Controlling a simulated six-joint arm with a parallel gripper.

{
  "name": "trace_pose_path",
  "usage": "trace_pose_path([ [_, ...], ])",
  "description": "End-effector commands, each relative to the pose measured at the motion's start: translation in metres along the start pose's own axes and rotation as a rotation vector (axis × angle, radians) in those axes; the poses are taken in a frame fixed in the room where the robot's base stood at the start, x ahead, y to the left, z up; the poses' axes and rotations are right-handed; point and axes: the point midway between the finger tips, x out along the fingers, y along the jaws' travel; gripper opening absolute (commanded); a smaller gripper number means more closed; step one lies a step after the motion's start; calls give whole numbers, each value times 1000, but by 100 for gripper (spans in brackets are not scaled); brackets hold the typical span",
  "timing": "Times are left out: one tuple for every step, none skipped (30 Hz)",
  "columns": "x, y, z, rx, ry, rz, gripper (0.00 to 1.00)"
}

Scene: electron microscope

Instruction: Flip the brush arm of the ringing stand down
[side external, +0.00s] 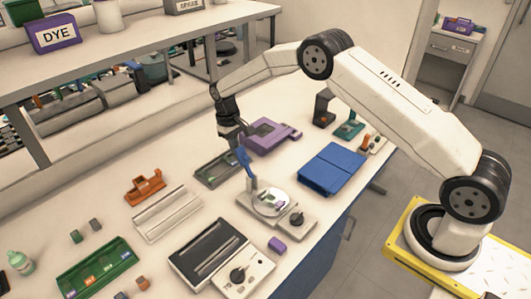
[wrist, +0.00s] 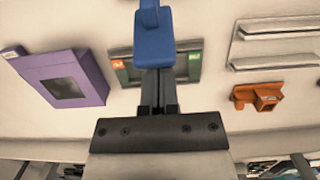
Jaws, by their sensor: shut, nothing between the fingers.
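The ringing stand (side external: 284,226) is a pale base with a round turntable and a dark knob, at the middle of the bench in the side view. A blue brush arm (side external: 243,158) appears to rise steeply from its back left side. Its blue end also shows large at the top of the wrist view (wrist: 154,42). My gripper (side external: 237,145) is shut and empty, pointing down at the arm's upper end. In the wrist view, the blue end overlaps my dark fingers (wrist: 158,80) and hides their tips. I cannot tell whether they touch.
A purple device (side external: 268,136) and a dark green tray (side external: 210,172) lie behind the stand. A blue box (side external: 333,168) is to its right. A black-panelled device (side external: 208,252) and a small purple block (side external: 277,245) are in front. White rails (side external: 167,213) and an orange holder (side external: 145,188) lie left.

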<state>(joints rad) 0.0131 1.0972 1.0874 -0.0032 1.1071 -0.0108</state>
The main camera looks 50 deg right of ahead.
Motion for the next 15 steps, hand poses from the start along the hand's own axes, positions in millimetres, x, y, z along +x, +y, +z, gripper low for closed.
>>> trace_pose_path([
  [0,0,0,0,0,0,0],
  [0,0,0,0,0,0,0],
  [0,0,0,0,0,0,0],
  [0,0,0,0,0,0,0],
  [0,0,0,0,1,0,0],
  [0,0,0,0,1,0,0],
  [0,0,0,0,2,0,0],
  [0,0,0,0,3,0,0],
  [0,0,0,0,5,0,0],
  [-1,0,0,0,7,0,0],
  [-1,0,0,0,9,0,0],
  [-1,0,0,0,13,0,0],
  [-2,0,1,0,16,0,0],
  [-2,0,2,0,19,0,0],
  [-2,0,2,0,25,0,0],
])
